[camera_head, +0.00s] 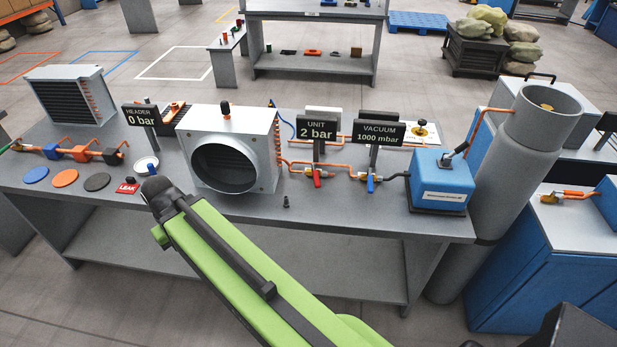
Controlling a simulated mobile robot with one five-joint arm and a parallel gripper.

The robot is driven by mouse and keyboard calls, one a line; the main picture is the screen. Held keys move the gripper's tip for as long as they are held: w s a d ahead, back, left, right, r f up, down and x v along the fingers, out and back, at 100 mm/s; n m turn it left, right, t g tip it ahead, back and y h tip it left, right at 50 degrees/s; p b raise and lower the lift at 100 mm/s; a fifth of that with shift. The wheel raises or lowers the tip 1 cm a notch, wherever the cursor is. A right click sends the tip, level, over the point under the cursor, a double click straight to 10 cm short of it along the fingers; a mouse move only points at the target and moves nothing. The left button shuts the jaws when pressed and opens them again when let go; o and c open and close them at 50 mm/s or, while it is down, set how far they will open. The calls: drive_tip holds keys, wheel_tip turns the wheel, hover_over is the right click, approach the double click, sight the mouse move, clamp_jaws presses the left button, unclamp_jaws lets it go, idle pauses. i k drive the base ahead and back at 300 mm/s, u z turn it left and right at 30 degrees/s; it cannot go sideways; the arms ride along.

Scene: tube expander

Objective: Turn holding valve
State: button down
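A valve with a red handle (317,178) sits in the copper pipe run in front of the "UNIT 2 bar" sign (317,131). A valve with a blue handle (370,183) sits to its right, in front of the "VACUUM 1000 mbar" sign (378,132). Neither is labelled, so I cannot tell which is the holding valve. My green arm reaches up from the bottom edge to a dark rounded joint at the bench's front left, well left of both valves. No gripper fingers show.
The grey bench (340,216) holds a finned unit with a round opening (225,150), a blue pump box (441,180) and a "HEADER 0 bar" sign (141,115). A tall grey cylinder (512,170) stands at the bench's right end. A small dark fitting (286,202) stands near the front edge.

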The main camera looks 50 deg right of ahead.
sight(315, 177)
drive_tip(key=u, duration=1.25)
drive_tip(key=k, duration=1.7)
drive_tip(key=z, duration=0.65)
drive_tip(key=i, duration=1.45)
drive_tip(key=u, duration=0.05)
